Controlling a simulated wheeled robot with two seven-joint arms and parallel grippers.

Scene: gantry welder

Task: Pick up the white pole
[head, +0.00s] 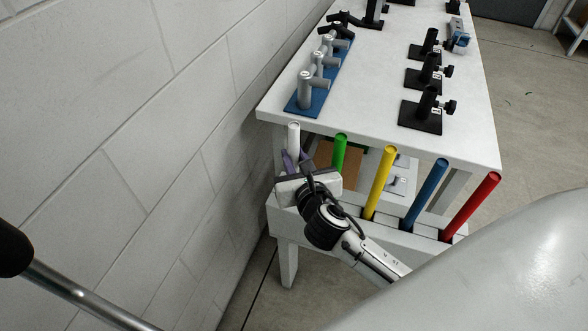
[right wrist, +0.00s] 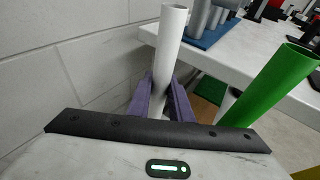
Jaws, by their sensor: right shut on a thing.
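The white pole (head: 294,136) stands upright at the left end of a row of coloured poles in front of the white table. My right gripper (head: 290,161) is shut on it, with purple fingers on both sides below its top. In the right wrist view the white pole (right wrist: 168,50) rises between the two purple fingers (right wrist: 160,100). The pole's lower part is hidden behind the gripper, so I cannot tell whether it still rests in the rack (head: 400,232). My left gripper is not in view.
Green (head: 340,152), yellow (head: 381,180), blue (head: 427,192) and red (head: 472,204) poles stand to the right. The white table (head: 380,85) carries a blue base (head: 307,98) with grey cylinders and several black clamps (head: 427,112). A block wall (head: 130,120) is close on the left.

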